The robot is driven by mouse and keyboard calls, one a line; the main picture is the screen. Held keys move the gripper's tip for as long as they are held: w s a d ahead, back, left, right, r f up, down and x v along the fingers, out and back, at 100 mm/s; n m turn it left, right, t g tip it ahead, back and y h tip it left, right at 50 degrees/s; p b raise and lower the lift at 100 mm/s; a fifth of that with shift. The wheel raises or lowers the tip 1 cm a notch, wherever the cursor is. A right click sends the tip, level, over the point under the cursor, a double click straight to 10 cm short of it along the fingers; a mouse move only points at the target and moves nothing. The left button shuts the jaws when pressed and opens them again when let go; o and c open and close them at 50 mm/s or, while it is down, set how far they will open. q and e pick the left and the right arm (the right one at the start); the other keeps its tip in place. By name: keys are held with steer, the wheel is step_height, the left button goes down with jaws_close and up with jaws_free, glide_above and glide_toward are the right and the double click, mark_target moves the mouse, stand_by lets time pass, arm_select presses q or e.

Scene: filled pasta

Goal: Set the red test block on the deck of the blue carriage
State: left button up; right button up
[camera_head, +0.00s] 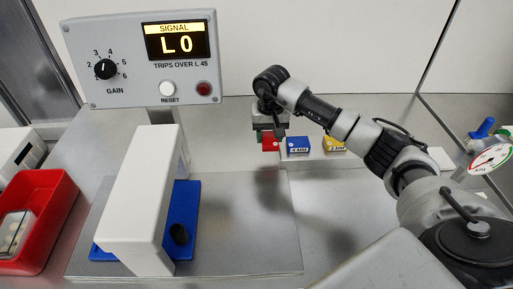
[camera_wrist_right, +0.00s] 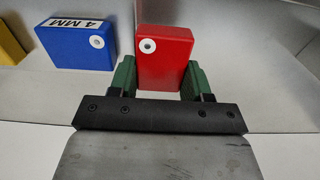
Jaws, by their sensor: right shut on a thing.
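The red test block (camera_head: 270,143) is at the back of the bench, left of the blue block. It also shows in the right wrist view (camera_wrist_right: 164,52), with a white-ringed hole in its face. My right gripper (camera_head: 269,132) is shut on it, with green finger pads (camera_wrist_right: 160,82) on both sides. I cannot tell whether the block is clear of the surface. The blue carriage (camera_head: 184,212) sits on a metal plate at the left, partly hidden under a white housing (camera_head: 142,205). A dark oval part shows on its deck. My left gripper is not in view.
A blue 4 MM block (camera_head: 298,147) and a yellow 2 MM block (camera_head: 334,146) stand right of the red one. A display box (camera_head: 145,60) reads L 0. A red bin (camera_head: 55,200) is at left, a gauge (camera_head: 491,158) at right. The plate's right part (camera_head: 260,250) is clear.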

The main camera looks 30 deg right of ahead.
mark_target(257, 158)
steer(key=a+f, duration=0.1)
steer(key=w+a+f, duration=0.1)
steer(key=a, duration=0.1)
steer(key=shift+a+p, duration=0.15)
steer(key=shift+p, duration=0.15)
steer(key=shift+a+f, duration=0.1)
steer(key=shift+f, duration=0.1)
steer(key=shift+s+f, duration=0.1)
steer(key=shift+f, duration=0.3)
step_height(257, 158, down, 2)
steer(key=shift+f+p, duration=0.25)
steer(key=shift+p, duration=0.3)
steer(key=shift+f, duration=0.25)
steer(key=shift+f+b, duration=0.2)
steer(key=shift+b, duration=0.1)
steer(key=o, duration=0.9)
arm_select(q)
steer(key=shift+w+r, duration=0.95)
arm_select(e)
steer(key=shift+r, duration=0.1)
